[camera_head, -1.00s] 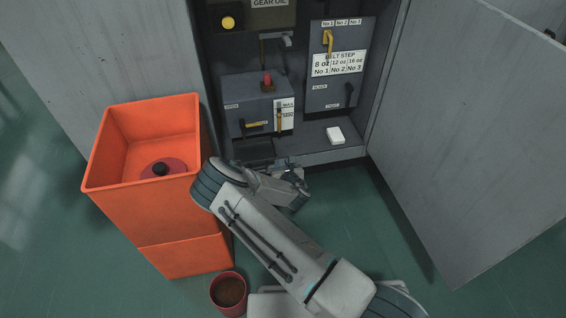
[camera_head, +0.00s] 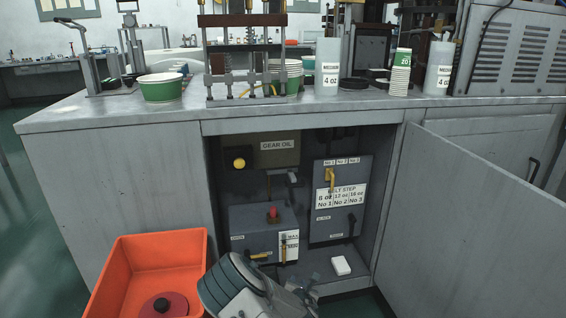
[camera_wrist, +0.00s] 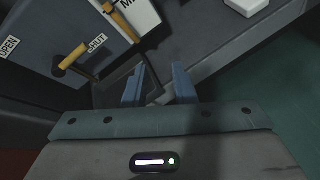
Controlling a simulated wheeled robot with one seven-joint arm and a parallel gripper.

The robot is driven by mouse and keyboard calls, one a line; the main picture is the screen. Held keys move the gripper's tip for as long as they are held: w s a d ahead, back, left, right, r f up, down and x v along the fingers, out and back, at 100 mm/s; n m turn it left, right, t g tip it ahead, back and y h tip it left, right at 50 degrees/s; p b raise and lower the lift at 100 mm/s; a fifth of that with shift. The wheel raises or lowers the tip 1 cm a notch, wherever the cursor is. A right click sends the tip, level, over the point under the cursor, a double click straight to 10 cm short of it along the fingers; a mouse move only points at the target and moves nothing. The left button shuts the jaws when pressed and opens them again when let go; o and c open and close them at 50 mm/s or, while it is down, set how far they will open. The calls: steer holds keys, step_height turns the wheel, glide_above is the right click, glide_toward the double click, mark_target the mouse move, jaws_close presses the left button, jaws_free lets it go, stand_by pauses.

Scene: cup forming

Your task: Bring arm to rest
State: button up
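My gripper (camera_wrist: 159,84) shows in the wrist view with two blue-grey fingers apart and nothing between them. It is in front of the open cabinet's lower part, close to the grey box (camera_head: 252,220) with the yellow handle (camera_wrist: 72,57) and the OPEN and SHUT labels. In the head view my arm (camera_head: 238,290) rises at the bottom middle, and the fingers are hard to make out there.
An orange bin (camera_head: 122,280) holding a dark red lidded thing (camera_head: 165,305) stands left of my arm. The cabinet door (camera_head: 480,215) is swung open at right. A white block (camera_head: 341,265) lies on the cabinet floor. Cups and machines stand on the counter (camera_head: 150,108).

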steer(key=s+d+r+m+g+p, duration=0.2)
steer(key=s+r+m+p, duration=0.3)
steer(key=r, duration=0.7)
steer(key=s+d+r+m+g+p, duration=0.25)
steer(key=r+m+p, duration=0.45)
steer(key=r, duration=0.6)
steer(key=s+d+r+m+g+p, duration=0.2)
steer(key=s+r+m+p, duration=0.2)
steer(key=r+m, duration=0.55)
steer(key=s+d+r+m+g+p, duration=0.1)
steer(key=s+r+m+p, duration=0.4)
steer(key=s+r, duration=0.8)
steer(key=s+d+r+m+g+p, duration=0.2)
steer(key=s+r+m+p, duration=0.3)
steer(key=s+r+p, duration=0.5)
steer(key=v, duration=0.9)
steer(key=shift+s, duration=0.25)
steer(key=shift+g, duration=0.25)
